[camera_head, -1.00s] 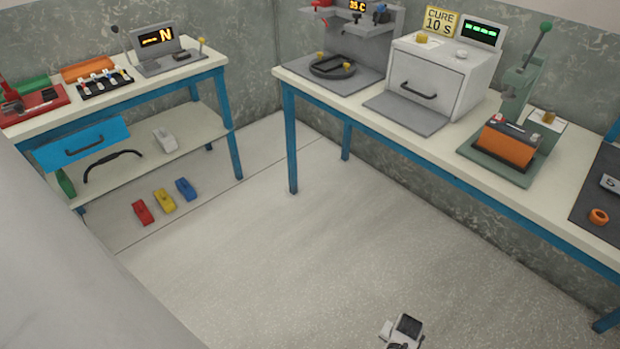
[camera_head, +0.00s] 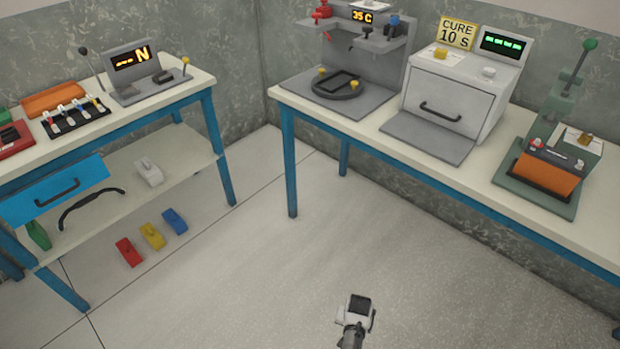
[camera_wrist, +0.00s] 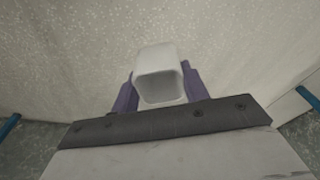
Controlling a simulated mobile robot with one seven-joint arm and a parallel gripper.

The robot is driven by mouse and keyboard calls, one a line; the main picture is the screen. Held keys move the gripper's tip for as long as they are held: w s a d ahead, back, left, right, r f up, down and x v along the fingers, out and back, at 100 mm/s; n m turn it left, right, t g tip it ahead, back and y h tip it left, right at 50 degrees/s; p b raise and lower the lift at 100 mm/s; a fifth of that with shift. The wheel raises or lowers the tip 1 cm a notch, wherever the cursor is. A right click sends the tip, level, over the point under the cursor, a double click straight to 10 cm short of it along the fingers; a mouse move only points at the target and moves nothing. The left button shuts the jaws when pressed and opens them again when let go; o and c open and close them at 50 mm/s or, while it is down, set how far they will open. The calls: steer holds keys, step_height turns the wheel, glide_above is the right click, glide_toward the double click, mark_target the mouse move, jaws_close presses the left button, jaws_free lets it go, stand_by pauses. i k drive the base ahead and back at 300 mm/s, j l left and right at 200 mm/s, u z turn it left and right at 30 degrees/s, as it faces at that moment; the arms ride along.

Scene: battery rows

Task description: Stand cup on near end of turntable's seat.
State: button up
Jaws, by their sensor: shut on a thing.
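A pale square-mouthed cup (camera_wrist: 161,75) shows in the wrist view between the two purple fingers of my gripper (camera_wrist: 158,88). My gripper is shut on it. In the head view my gripper (camera_head: 356,318) is at the bottom centre, over open floor and well in front of the benches. The turntable (camera_head: 352,94) is a dark round piece with a rectangular frame-like seat, on a grey base on the right bench. Yellow knobs stand beside the seat. No cup shows on the seat. My gripper is far from it.
Above the turntable is a grey stand (camera_head: 370,45) with red and blue fittings and a 35 C display. An oven (camera_head: 455,95) stands right of it, then a green press (camera_head: 545,165). A left bench (camera_head: 150,105) holds switches.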

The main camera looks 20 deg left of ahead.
mark_target(328, 87)
steer(key=i+j+u, duration=0.1)
steer(key=i+j, duration=0.15)
steer(key=j, duration=0.15)
steer(key=i+j+u, duration=0.15)
steer(key=i+j, duration=0.4)
steer(key=j, duration=0.2)
steer(key=i+j, duration=0.4)
steer(key=j, duration=0.15)
steer(key=i+j, duration=0.35)
steer(key=j, duration=0.25)
steer(key=u, duration=0.05)
